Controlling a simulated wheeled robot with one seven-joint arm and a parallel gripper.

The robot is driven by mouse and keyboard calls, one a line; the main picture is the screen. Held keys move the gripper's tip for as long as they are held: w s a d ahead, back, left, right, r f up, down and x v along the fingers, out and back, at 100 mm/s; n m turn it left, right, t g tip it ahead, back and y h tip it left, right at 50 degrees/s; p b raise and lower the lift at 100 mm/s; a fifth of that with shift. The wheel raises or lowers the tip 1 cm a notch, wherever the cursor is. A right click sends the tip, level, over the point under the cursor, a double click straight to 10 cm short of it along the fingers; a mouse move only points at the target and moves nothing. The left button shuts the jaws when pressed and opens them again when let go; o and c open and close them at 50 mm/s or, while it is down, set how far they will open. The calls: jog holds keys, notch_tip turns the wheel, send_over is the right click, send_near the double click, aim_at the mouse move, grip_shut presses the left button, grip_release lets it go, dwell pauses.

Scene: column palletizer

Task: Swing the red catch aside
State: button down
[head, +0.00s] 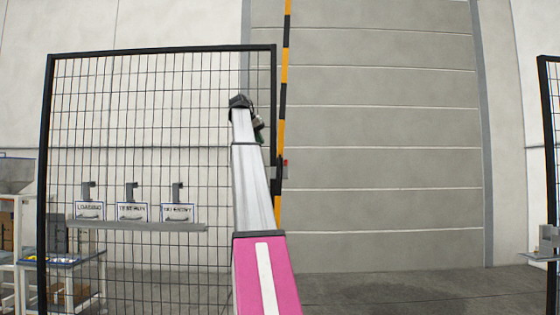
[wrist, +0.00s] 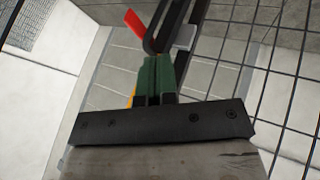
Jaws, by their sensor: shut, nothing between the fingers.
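The red catch (head: 285,162) is a small red piece beside the striped pole in the head view, just right of my arm. In the wrist view the red catch (wrist: 133,28) is a tilted red tab at the top, left of a dark looped bar (wrist: 172,30). My gripper (wrist: 157,60) has green fingers, shut and empty, with the tips close below the bar and the tab. I cannot tell whether they touch. In the head view my gripper (head: 261,137) is small and partly hidden behind my arm, a little left of and above the catch.
A black-and-yellow striped pole (head: 284,90) stands nearly upright at the right edge of a black mesh fence panel (head: 150,130). A shelf (head: 140,226) with labelled holders is on the panel. Right of the pole is open floor before a grey wall door (head: 390,150).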

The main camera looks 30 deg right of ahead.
aim_at(280, 159)
jog(key=shift+s+d+f, duration=0.2)
jog(key=shift+d+f, duration=1.15)
jog(key=shift+d, duration=0.2)
jog(key=shift+s+d+f, duration=0.25)
jog(key=shift+d+f, duration=1.1)
jog(key=shift+d, duration=0.25)
jog(key=shift+s+d+f, duration=0.2)
jog(key=shift+d+f, duration=1.15)
jog(key=shift+d, duration=0.2)
jog(key=shift+s, duration=0.1)
